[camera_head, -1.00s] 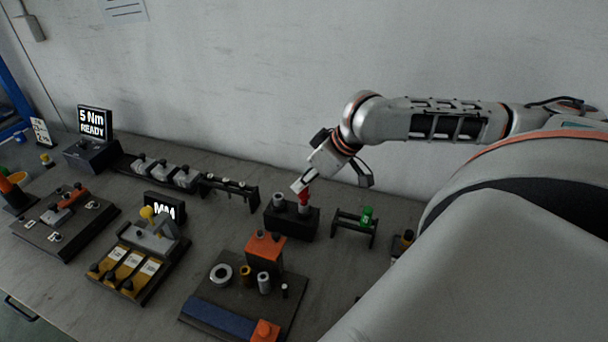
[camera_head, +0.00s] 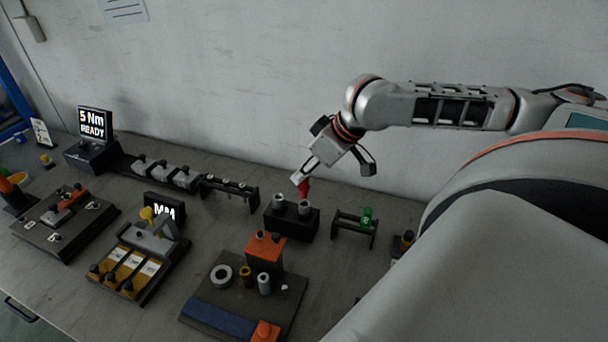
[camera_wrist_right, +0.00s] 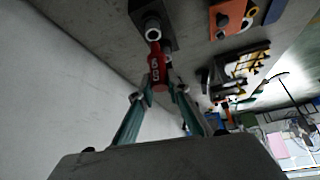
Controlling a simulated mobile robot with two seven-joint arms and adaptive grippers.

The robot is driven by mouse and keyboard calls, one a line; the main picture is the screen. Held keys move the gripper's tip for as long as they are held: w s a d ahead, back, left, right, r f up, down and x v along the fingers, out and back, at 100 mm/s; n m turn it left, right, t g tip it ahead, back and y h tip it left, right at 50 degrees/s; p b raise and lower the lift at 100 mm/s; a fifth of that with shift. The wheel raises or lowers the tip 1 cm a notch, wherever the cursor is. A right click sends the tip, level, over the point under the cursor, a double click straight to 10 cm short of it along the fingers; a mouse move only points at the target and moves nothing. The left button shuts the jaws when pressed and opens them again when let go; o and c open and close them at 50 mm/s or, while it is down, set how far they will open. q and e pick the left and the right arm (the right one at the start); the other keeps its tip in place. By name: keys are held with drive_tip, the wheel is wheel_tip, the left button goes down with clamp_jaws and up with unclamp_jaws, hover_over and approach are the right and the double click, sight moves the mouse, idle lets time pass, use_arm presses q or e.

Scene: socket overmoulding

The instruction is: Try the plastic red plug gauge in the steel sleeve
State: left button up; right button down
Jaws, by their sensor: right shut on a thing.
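The red plug gauge (camera_head: 303,188) is held between the fingertips of my right gripper (camera_head: 301,179). It points down above a black block (camera_head: 292,224) that bears two grey round sockets, a left one (camera_head: 279,202) and a right one (camera_head: 305,207). The gauge's lower end is close above the right socket and looks clear of it. In the right wrist view the red gauge (camera_wrist_right: 158,72) shows white marking, with a grey ring (camera_wrist_right: 153,34) beyond its tip. A grey, steel-looking sleeve (camera_head: 264,283) stands on the dark front plate (camera_head: 232,303). My left gripper is out of view.
The front plate also carries a grey ring (camera_head: 221,275), a brass sleeve (camera_head: 245,277) and an orange block (camera_head: 265,250). A green gauge (camera_head: 367,216) sits in a black stand (camera_head: 354,228) right of the block. A yellow-knobbed fixture (camera_head: 140,262) stands left.

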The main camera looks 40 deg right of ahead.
drive_tip(key=shift+r, duration=1.75)
drive_tip(key=shift+d, duration=0.1)
